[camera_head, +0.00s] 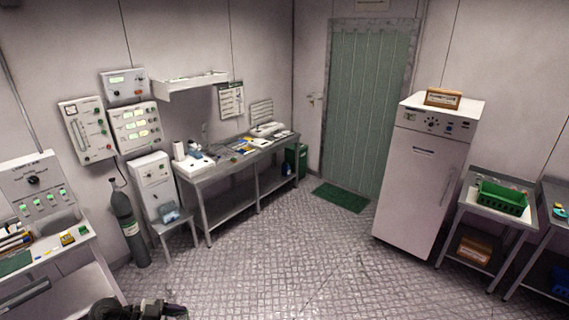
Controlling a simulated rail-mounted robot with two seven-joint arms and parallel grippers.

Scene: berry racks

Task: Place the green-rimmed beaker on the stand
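I cannot make out a green-rimmed beaker or its stand in the head view; any such item is too small to tell or out of view. A dark part of my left arm with its gripper (172,310) shows at the bottom edge, left of the middle. It is cut off by the frame, and its finger opening is not clear. No object can be seen in it. My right gripper is not in view.
A long metal bench (240,158) with instruments stands along the back left wall. A white cabinet (420,185) and a side table with a green basket (502,198) stand right. The middle floor is clear.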

